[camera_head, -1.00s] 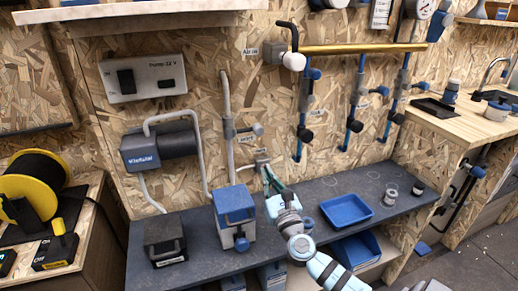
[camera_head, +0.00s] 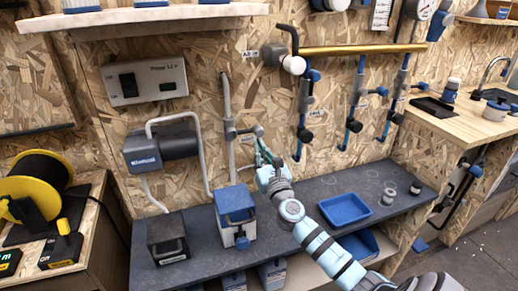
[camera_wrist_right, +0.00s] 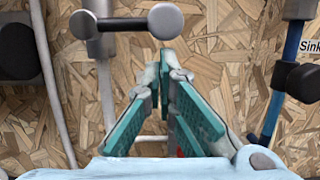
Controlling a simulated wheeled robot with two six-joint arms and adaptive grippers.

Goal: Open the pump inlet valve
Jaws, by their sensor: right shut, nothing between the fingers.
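A valve (camera_head: 230,130) sits on the grey vertical pipe right of the pump unit. Its short horizontal handle bar ends in a round grey knob (camera_head: 258,130). In the right wrist view the knob (camera_wrist_right: 166,21) is at the top centre, with the bar (camera_wrist_right: 122,24) running left to the valve body (camera_wrist_right: 83,24). My right gripper (camera_head: 261,147) is just below the knob, fingers pointing up. In the wrist view its teal fingers (camera_wrist_right: 168,62) converge below the knob, shut and empty. I cannot tell whether the fingertips touch the knob. My left gripper is not in view.
The pump unit (camera_head: 160,150) hangs on the wall at left. A blue-topped box (camera_head: 236,215), a black box (camera_head: 167,240) and a blue tray (camera_head: 345,209) stand on the dark bench (camera_head: 300,190). Blue pipes with valves (camera_head: 303,134) are to the right.

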